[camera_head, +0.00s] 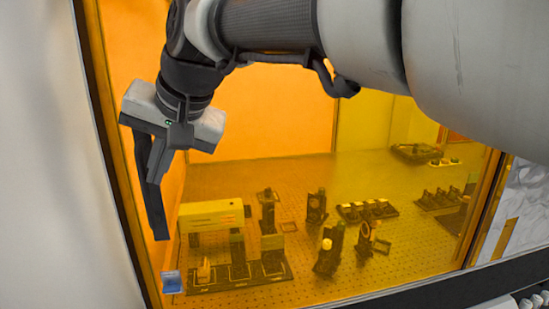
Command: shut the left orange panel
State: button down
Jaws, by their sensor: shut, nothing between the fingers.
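A see-through orange panel (285,170) in a dark frame fills the middle of the head view. The optics behind it look yellow through the tint. I cannot tell from this view where one panel ends and another begins, or how far the left one is slid. My gripper (160,238) points down in front of the panel's left part, close to the dark left frame edge. Its fingers are shut and empty. I cannot tell whether they touch the panel. My arm hides the panel's top and upper right.
Behind the tint, a perforated optical table (340,270) carries several dark mounts and a pale box-shaped device (211,215). A small blue label (171,282) sits at lower left. A pale wall (50,170) stands at left. An untinted strip with a yellow piece (506,238) shows at right.

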jog(key=shift+s+a+r, duration=0.1)
jog(key=shift+s+a, duration=0.05)
jog(key=shift+a, duration=0.2)
jog(key=shift+a, duration=0.1)
dwell(0.4)
